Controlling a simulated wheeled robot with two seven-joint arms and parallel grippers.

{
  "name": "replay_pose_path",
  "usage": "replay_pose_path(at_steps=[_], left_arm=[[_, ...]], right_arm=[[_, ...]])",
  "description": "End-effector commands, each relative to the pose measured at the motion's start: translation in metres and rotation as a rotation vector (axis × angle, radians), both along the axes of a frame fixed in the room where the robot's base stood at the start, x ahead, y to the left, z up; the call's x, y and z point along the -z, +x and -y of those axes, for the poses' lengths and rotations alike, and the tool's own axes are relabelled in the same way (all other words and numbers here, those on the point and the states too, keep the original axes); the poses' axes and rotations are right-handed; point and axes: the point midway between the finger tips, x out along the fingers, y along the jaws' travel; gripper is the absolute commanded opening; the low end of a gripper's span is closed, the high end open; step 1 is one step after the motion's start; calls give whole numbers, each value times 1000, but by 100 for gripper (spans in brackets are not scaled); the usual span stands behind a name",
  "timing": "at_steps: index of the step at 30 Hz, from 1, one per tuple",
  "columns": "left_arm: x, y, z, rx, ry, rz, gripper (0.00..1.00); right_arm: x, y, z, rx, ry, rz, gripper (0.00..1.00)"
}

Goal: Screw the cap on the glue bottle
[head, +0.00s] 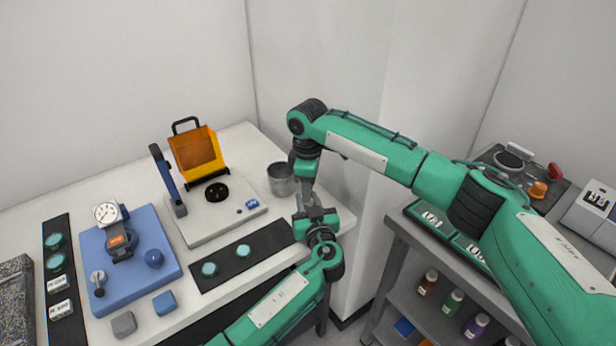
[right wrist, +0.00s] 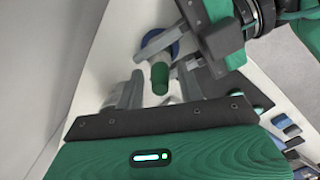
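In the right wrist view a small dark green cylinder (right wrist: 160,78) stands out among grey fingers; I cannot tell whether it is the cap or part of the glue bottle. My right gripper (right wrist: 155,92) has its fingers apart on either side of it, with gaps visible. In the head view my right gripper (head: 305,204) points down just above my left gripper (head: 315,212), by the table's right edge. The left gripper's fingers (right wrist: 165,40) reach in from the upper right of the wrist view; their grip is unclear. The glue bottle cannot be made out in the head view.
A metal cup (head: 282,180) stands close left of my grippers. A grey instrument base (head: 215,222) with an open orange cover (head: 197,152) and a blue gauge stand (head: 150,285) are on the white table. Several bottles, including an amber one (head: 428,283), stand on the right shelf.

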Motion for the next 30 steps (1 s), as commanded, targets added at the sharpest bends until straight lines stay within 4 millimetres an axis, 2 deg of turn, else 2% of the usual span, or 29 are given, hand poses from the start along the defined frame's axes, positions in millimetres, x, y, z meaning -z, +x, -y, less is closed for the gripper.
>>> replay_pose_path(at_steps=[8,14,15,26,27,30], left_arm=[[0,0,0,0,0,0,0],[0,0,0,0,0,0,0],[0,0,0,0,0,0,0],[0,0,0,0,0,0,0],[0,0,0,0,0,0,0],[0,0,0,0,0,0,0]], right_arm=[[2,0,0,0,1,0,38],[1,0,0,0,1,0,2],[1,0,0,0,1,0,0],[1,0,0,0,1,1,0],[1,0,0,0,1,0,20],[1,0,0,0,1,0,39]])
